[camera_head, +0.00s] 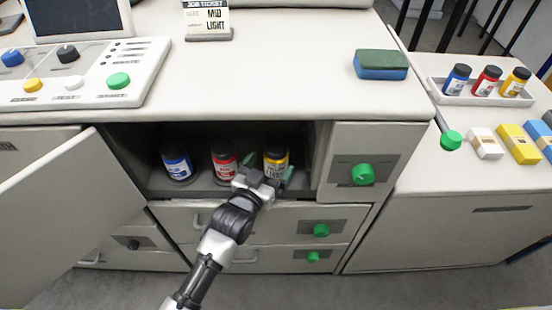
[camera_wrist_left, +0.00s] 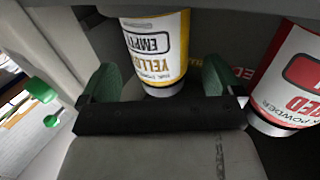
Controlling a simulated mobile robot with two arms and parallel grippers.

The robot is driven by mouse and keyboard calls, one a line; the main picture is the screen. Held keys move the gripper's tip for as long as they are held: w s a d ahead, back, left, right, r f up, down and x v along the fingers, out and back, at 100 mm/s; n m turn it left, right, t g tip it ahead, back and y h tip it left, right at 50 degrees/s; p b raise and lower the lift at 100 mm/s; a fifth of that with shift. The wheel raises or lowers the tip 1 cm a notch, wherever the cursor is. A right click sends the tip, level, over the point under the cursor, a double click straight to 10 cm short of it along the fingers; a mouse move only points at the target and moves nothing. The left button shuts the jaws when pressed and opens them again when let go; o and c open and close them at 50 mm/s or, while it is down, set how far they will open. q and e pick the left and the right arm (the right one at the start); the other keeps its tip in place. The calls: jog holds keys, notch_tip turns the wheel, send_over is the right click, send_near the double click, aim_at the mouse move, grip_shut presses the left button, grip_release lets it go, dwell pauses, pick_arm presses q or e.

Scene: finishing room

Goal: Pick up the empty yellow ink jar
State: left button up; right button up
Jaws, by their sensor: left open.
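The empty yellow ink jar (camera_head: 276,157) stands upright in the open cabinet compartment, at the right of a row with a red jar (camera_head: 224,161) and a blue jar (camera_head: 177,163). Its white and yellow label, reading "YELLOW EMPTY", shows upside down in the left wrist view (camera_wrist_left: 157,48). My left gripper (camera_head: 268,172) is open in front of the yellow jar, with one green finger on each side of it. In the left wrist view, the jar lies between the fingertips (camera_wrist_left: 160,80), with gaps showing on both sides. My right gripper is out of view.
The cabinet door (camera_head: 65,215) hangs open at the left. A drawer front with a green knob (camera_head: 363,174) borders the compartment at the right. Another blue, red and yellow jar stand in a white tray (camera_head: 470,99) on the right counter. A sponge (camera_head: 381,65) lies on the countertop.

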pick_arm(q)
jog(key=x, duration=0.4)
jog(key=shift+f, duration=0.1)
jog(key=shift+s, duration=0.1)
jog(key=c, duration=1)
